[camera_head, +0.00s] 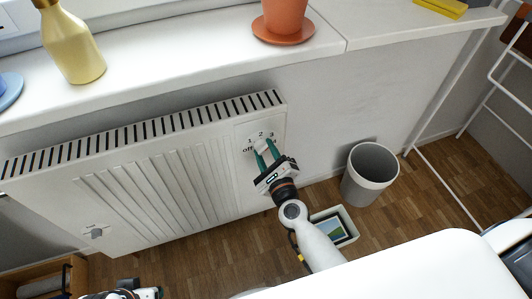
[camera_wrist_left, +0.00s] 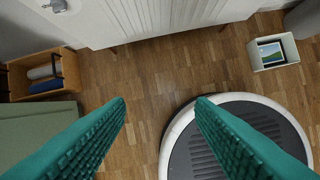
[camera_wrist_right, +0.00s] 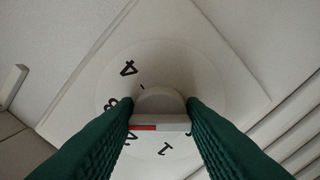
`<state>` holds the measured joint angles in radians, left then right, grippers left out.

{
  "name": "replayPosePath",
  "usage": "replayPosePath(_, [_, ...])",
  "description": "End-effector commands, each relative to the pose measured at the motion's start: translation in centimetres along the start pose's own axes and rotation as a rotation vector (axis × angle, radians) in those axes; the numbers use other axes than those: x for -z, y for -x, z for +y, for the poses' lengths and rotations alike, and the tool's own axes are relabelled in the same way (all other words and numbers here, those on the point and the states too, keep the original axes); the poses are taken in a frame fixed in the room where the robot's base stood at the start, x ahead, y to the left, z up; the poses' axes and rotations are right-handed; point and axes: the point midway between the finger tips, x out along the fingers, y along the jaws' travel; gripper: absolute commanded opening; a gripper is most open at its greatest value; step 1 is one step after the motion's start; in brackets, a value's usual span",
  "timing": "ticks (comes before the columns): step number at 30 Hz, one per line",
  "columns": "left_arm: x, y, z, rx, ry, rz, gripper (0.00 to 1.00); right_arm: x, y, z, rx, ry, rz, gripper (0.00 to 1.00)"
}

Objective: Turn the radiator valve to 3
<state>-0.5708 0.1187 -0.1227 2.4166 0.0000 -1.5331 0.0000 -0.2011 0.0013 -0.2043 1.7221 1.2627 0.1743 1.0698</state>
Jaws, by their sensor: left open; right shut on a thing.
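The radiator valve's white knob (camera_wrist_right: 160,104) sits on a round dial in the right wrist view, with a red mark on its left half. The red end points left, roughly between 2 and 3; the exact setting is unclear. The digits 4 and 1 show clearly, while fingers partly cover 2 and 3. My right gripper (camera_head: 267,152) is at the dial panel (camera_head: 246,182), its green fingers (camera_wrist_right: 160,128) shut on the knob's two sides. My left gripper (camera_wrist_left: 160,102) is open and empty above the floor, partly visible at the bottom of the head view.
The white radiator (camera_head: 160,180) runs under a sill with a yellow bottle (camera_head: 72,45) and an orange pot (camera_head: 284,18). A grey bin (camera_head: 370,172) and a small box with a picture (camera_head: 335,228) stand on the floor at right. A wooden crate (camera_wrist_left: 42,72) is at left.

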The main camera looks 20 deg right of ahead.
Motion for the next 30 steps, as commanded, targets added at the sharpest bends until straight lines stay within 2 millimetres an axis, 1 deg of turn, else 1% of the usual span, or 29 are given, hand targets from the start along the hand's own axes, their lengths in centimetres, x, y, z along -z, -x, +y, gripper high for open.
replayPosePath(7, [0.02,0.77,0.03,-0.001,0.0,-0.005,0.49,-0.18,0.04,-0.06,0.0,-0.064,-0.003,0.14])
replayPosePath(21, [0.06,0.9,0.04,-0.001,0.001,-0.003,0.49,-0.18,0.05,-0.07,0.0,-0.076,-0.004,0.14])
replayPosePath(22, [0.07,0.9,0.04,-0.001,0.001,-0.003,0.49,-0.18,0.05,-0.07,0.0,-0.076,-0.004,0.4])
replayPosePath(24, [0.06,0.9,0.04,-0.001,0.001,-0.003,0.49,-0.16,0.04,-0.07,0.0,-0.075,-0.003,0.51])
replayPosePath(25, [0.07,0.9,0.04,-0.001,0.001,-0.003,0.49,-0.15,0.04,-0.06,0.0,-0.075,-0.003,0.56])
replayPosePath(26, [0.07,0.9,0.04,-0.001,0.001,-0.003,0.49,-0.14,0.04,-0.06,0.0,-0.075,-0.003,0.59])
replayPosePath(30, [0.06,0.91,0.04,-0.001,0.001,-0.003,0.49,-0.09,0.02,-0.05,0.0,-0.075,-0.002,0.59])
